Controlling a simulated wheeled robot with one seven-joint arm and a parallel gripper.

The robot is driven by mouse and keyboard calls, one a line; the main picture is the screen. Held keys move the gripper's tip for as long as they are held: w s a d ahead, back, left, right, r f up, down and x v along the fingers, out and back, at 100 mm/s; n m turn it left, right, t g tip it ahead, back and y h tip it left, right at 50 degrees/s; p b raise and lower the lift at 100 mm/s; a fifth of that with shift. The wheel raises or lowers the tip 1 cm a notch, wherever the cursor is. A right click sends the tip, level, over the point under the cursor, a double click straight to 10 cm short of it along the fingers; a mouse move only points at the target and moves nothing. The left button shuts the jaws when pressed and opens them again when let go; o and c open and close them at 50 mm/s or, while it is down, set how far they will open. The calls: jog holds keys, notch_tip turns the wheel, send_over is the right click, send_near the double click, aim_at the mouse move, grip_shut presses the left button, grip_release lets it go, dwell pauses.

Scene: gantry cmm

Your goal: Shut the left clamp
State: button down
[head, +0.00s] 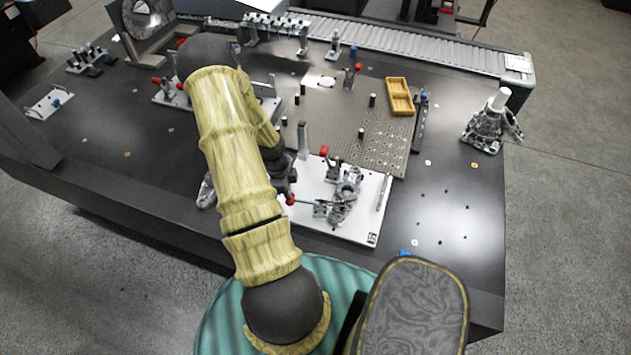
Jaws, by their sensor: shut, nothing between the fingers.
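A white fixture plate (335,229) lies on the dark table and carries a grey metal part (347,190). Two red-handled toggle clamps sit beside the part. The nearer, left one (320,209) has its red handle (290,200) lying low and pointing left. The other has its red grip (324,151) at the part's far side. I cannot tell from here whether either clamp arm presses on the part. My gripper (287,190) is small and dark here, shut and empty, close to the left clamp's red handle. I cannot tell whether they touch. My forearm hides the area left of the plate.
A perforated plate (335,115) with black pegs and a yellow tray (400,96) lies behind. More red-handled clamps (357,68) stand around it and at the left. A metal casting (488,125) stands at the right. A conveyor (430,52) runs along the back.

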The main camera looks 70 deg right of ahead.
jog(key=shift+w+a+f, duration=0.2)
jog(key=shift+a+f, duration=0.05)
jog(key=shift+f, duration=0.2)
dwell(0.3)
notch_tip(320, 180, up, 14)
jog(key=w+p, duration=0.2)
jog(key=shift+w+a, duration=0.25)
jog(key=shift+r, duration=0.1)
dwell(0.5)
